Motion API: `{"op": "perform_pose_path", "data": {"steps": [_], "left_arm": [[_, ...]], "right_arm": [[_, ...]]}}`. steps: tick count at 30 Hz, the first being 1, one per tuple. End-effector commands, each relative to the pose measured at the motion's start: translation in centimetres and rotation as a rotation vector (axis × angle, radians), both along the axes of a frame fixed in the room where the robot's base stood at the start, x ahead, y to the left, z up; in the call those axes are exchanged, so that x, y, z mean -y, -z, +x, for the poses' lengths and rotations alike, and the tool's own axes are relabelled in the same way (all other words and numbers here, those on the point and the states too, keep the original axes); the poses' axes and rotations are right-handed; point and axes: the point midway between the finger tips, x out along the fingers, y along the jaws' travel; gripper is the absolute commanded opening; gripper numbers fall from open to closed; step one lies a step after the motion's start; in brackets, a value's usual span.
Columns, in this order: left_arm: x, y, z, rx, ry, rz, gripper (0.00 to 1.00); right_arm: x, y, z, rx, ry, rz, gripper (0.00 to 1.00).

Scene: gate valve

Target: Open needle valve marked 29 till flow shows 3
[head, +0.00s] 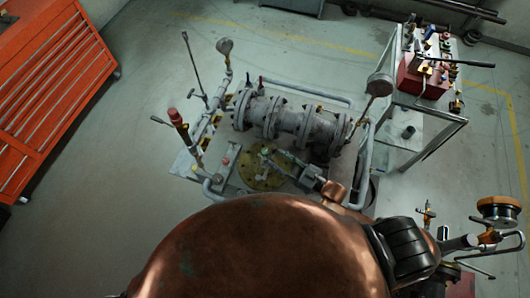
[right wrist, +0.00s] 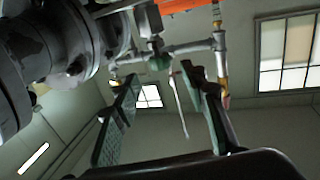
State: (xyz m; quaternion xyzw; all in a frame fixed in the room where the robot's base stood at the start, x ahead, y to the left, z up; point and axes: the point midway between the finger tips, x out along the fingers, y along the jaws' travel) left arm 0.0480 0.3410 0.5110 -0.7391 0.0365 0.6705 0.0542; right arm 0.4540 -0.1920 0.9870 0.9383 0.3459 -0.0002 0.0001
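No label 29 can be read in either view, so I cannot tell which fitting is the needle valve. A pipe run with small valves (head: 208,122) stands along the left side of the grey flanged assembly (head: 295,122). Two round gauges, one at the back left (head: 225,46) and one at the right (head: 380,84), are too small to read. My right gripper (head: 272,158) is above the yellowish disc in front of the assembly. In the right wrist view its two green-grey fingers (right wrist: 162,118) stand apart; a thin grey rod (right wrist: 181,105) shows between them, not visibly gripped. My left gripper is out of view.
A red-brown handled fitting (head: 178,122) and thin upright levers rise at the assembly's left. A metal frame table (head: 430,145) with a red box (head: 424,78) stands at right. An orange cabinet (head: 55,85) is at far left. Floor between is clear.

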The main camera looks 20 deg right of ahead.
Motion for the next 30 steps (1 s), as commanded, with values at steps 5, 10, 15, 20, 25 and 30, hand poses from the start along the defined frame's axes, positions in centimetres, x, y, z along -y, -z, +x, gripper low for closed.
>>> {"op": "perform_pose_path", "data": {"steps": [5,10,15,20,25,30], "left_arm": [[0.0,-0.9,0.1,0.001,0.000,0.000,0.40],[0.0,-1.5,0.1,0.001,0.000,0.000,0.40],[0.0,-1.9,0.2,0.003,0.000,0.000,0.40],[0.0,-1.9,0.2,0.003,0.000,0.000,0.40],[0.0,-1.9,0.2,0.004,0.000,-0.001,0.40],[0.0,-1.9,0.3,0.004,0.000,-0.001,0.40]], "right_arm": [[-1.8,-0.4,2.0,0.002,-0.001,0.003,0.40],[-3.5,-0.3,4.0,0.000,-0.001,0.001,0.40],[-4.5,-0.1,5.1,-0.001,0.000,0.001,0.40],[-4.7,0.0,5.5,0.000,0.000,0.000,0.40],[-4.7,0.0,5.4,0.000,0.000,0.000,0.40],[-4.7,0.0,5.4,-0.001,0.000,0.001,0.29]]}}
